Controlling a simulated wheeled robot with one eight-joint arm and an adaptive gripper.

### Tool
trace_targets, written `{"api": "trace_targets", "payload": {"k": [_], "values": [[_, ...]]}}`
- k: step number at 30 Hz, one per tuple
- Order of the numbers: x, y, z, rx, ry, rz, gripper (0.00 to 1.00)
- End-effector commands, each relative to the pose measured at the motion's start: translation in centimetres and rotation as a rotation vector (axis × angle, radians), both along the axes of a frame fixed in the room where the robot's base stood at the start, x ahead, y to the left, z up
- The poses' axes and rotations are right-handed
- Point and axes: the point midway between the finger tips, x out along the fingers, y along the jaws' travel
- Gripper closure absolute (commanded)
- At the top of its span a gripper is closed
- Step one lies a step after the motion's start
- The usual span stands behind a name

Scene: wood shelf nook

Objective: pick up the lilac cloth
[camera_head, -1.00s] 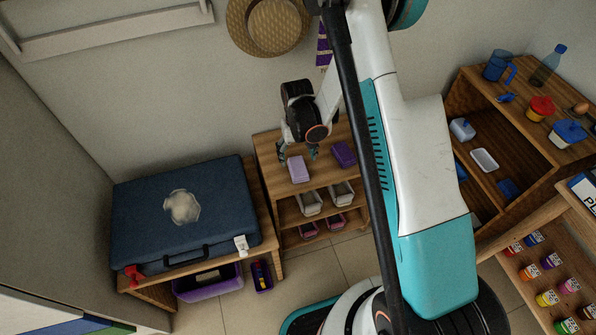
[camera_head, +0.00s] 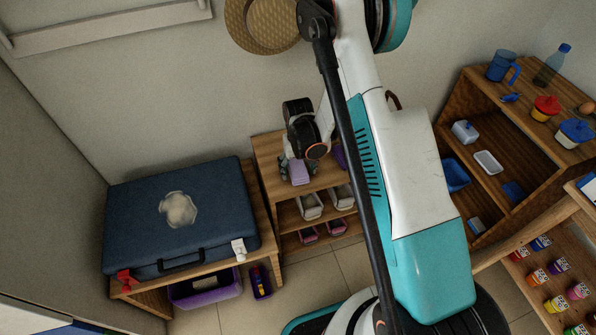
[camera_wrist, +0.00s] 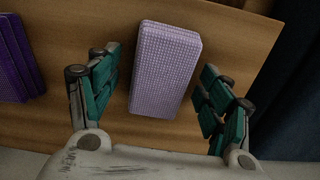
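The lilac cloth (camera_head: 299,174) is a folded, waffle-textured block on top of the small wooden shelf (camera_head: 268,150). In the wrist view the lilac cloth (camera_wrist: 165,65) lies between the two teal fingers, with a gap on each side. My gripper (camera_wrist: 160,72) is open and empty, pointing down over the cloth. In the head view my gripper (camera_head: 298,168) straddles the cloth, and the wrist hides its far part. I cannot tell the exact height of the fingertips above the shelf top.
A dark purple folded stack (camera_wrist: 16,58) lies beside the lilac cloth, also partly visible in the head view (camera_head: 339,156). A blue suitcase (camera_head: 215,225) lies on the low bench to the left. Bins fill the shelf's lower levels. A straw hat (camera_head: 262,25) hangs on the wall behind.

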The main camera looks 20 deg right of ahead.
Motion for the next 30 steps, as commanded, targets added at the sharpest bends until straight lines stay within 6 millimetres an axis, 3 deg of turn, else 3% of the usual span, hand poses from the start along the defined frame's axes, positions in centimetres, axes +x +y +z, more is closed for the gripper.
{"api": "trace_targets", "payload": {"k": [1,5,20,26,30], "values": [[0.0,0.0,0.0,0.0,0.0,0.0,0.43],[0.0,0.0,0.0,0.0,0.0,0.0,0.7],[0.0,0.0,0.8,0.0,0.0,0.0,0.71],[0.0,0.0,3.6,0.0,0.0,0.0,0.71],[0.0,0.0,7.1,0.0,0.0,0.0,0.71]]}}
